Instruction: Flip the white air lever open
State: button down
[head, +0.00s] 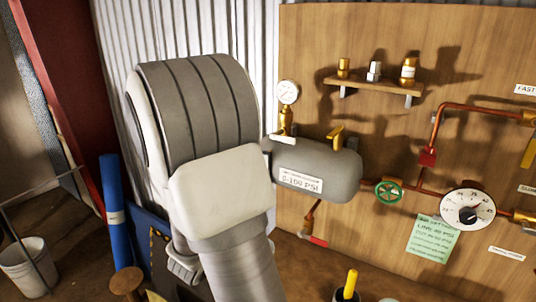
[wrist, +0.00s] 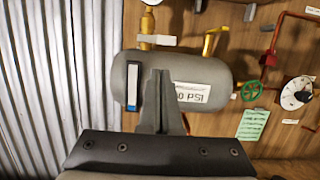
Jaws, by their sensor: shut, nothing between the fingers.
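The white lever (head: 285,138) sits at the base of the brass gauge fitting, at the upper left of the grey air tank (head: 335,168). In the wrist view the lever (wrist: 157,41) points sideways to the right from the brass fitting (wrist: 146,22), just above the tank (wrist: 215,70). My gripper (wrist: 160,72) is shut and empty. Its fingertips appear in front of the tank, below the lever in the picture and partly over the PSI label. I cannot tell whether they touch the tank. In the head view my arm hides the gripper and the tank's left end.
A sight strip (wrist: 132,87), white with a blue bottom, is on the tank's left. A pressure gauge (head: 288,92) stands above the lever. A brass handle (head: 337,135), green valve wheel (head: 388,190), dial (head: 467,209) and red pipes are to the right. A shelf (head: 373,84) is above.

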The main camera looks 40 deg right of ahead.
jog(key=shift+d, duration=0.15)
jog(key=p+x, duration=0.2)
jog(key=x, duration=0.7)
jog(key=shift+w+d+r, duration=0.15)
jog(key=shift+d, duration=0.2)
jog(key=shift+p, duration=0.3)
jog(key=shift+n, duration=0.3)
